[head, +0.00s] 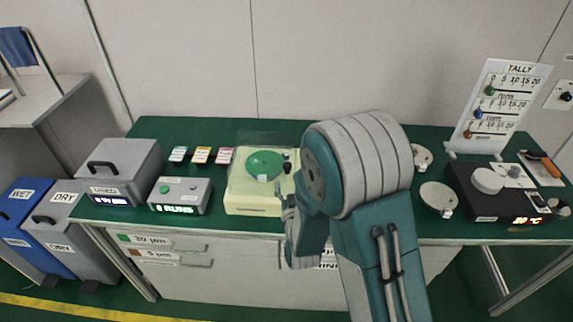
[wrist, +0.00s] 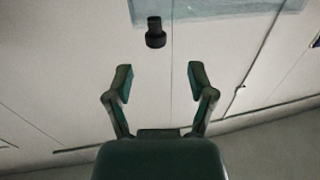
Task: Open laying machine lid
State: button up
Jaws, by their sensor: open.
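The laying machine (head: 245,203) is a pale yellow box on the green bench, with a green disc (head: 264,165) on top. Its clear lid (head: 265,139) is faint; I cannot tell its exact angle. Small black knobs show at the machine's right side. In the wrist view the lid appears as a bluish clear pane (wrist: 215,9) with a black knob (wrist: 155,36) at its edge. My gripper (wrist: 160,80) is open and empty, with the knob ahead of the gap between its fingers, apart from them. In the head view my arm covers the machine's right side and most of the gripper.
A grey control box (head: 180,196) and a grey lidded box (head: 120,172) stand left of the machine. Small labelled packs (head: 201,155) lie behind. Right of my arm are round pale discs (head: 438,197), a black scale-like unit (head: 482,203) and a tally board (head: 500,105).

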aim_at(289, 169)
jog(key=w, duration=0.6)
jog(key=shift+a, duration=0.15)
jog(key=shift+w+a, duration=0.15)
jog(key=shift+w, duration=0.45)
jog(key=shift+a, duration=0.15)
grip_shut()
